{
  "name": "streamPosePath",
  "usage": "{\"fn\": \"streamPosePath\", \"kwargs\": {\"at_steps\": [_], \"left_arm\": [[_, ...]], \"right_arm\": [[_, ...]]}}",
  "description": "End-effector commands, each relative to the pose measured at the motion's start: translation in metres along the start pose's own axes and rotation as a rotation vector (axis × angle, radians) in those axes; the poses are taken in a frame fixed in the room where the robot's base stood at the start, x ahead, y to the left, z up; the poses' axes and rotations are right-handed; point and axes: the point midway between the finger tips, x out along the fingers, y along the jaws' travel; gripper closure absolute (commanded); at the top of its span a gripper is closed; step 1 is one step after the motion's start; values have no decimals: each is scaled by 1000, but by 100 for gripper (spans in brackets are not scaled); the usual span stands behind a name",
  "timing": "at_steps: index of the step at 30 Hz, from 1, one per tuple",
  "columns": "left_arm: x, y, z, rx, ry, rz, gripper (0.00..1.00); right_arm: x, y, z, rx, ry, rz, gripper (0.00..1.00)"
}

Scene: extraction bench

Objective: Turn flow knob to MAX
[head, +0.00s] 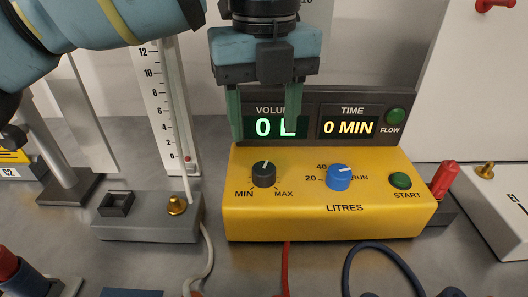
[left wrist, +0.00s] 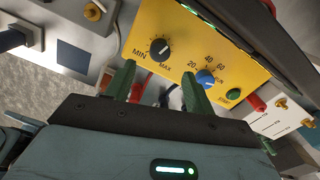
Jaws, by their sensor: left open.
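The flow knob is a black dial (head: 264,174) on the left of the yellow control box (head: 330,222), between the MIN and MAX labels. Its white pointer mark is near the top in the head view. It also shows in the left wrist view (left wrist: 161,49). My left gripper (head: 264,122) is open and empty, fingers pointing down, above and behind the black dial in the head view. The fingers (left wrist: 158,82) also show in the left wrist view, apart, with nothing between them. My right gripper is not in view.
A blue LITRES knob (head: 339,177) and a green START button (head: 400,181) sit right of the dial. The display (head: 325,97) reads 0 L and 0 MIN. A grey block with a brass terminal (head: 177,205) stands left. Cables (head: 287,262) run in front.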

Motion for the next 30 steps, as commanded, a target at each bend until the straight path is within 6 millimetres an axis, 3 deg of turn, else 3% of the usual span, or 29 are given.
{"fn": "streamPosePath", "kwargs": {"at_steps": [18,29,30], "left_arm": [[73,0,0,0,2,1,46],[78,0,0,-1,0,0,46],[78,0,0,-1,0,0,50]], "right_arm": [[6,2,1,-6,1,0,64],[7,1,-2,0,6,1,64],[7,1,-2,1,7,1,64]]}}
